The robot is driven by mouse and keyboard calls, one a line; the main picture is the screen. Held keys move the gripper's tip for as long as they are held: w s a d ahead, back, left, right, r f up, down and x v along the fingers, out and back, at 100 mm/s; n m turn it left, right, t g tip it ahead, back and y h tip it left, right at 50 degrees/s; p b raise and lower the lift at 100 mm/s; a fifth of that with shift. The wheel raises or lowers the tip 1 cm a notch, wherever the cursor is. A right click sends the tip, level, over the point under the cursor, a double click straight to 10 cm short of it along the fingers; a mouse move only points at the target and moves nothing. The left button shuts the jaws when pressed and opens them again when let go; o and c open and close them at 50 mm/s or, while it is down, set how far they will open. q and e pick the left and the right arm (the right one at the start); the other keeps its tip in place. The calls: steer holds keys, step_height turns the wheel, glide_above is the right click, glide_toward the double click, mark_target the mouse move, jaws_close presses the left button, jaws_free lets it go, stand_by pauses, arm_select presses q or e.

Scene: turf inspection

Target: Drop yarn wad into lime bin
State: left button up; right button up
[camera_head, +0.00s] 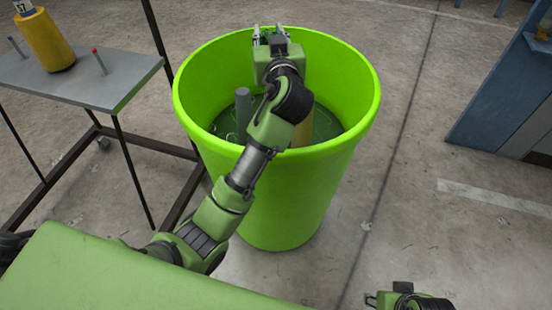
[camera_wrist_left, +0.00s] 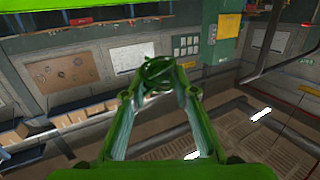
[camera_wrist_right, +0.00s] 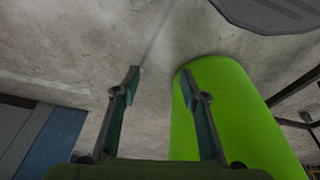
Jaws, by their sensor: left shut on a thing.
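The lime bin (camera_head: 290,195) stands upright on the floor in the middle of the head view, its mouth open. My left gripper (camera_head: 269,35) is over the bin's mouth near the far rim. In the left wrist view, its fingers (camera_wrist_left: 158,82) are shut on a dark green yarn wad (camera_wrist_left: 158,70), a loose looped tangle at the fingertips. The wad is mostly hidden by the gripper in the head view. My right gripper (camera_wrist_right: 160,75) is open and empty beside the bin, whose wall shows in the right wrist view (camera_wrist_right: 225,110).
Inside the bin are a grey tube (camera_head: 243,105), a tan cone partly hidden by my arm, and thread scraps. A grey stand (camera_head: 75,80) at left carries a yellow yarn cone (camera_head: 46,42) and pegs. A blue cabinet (camera_head: 500,95) is at right. Floor between is clear.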

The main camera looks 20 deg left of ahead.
arm_select(q)
step_height(320, 180, down, 2)
steer(key=shift+f+b, duration=0.1)
steer(key=shift+b, duration=0.6)
steer(key=shift+f+b, duration=0.4)
steer(key=shift+f, duration=0.05)
steer(key=shift+f+b, duration=0.3)
steer(key=shift+f, duration=0.15)
arm_select(e)
steer(key=v, duration=0.3)
steer(key=shift+s+r, duration=0.2)
arm_select(q)
steer(key=o, duration=0.8)
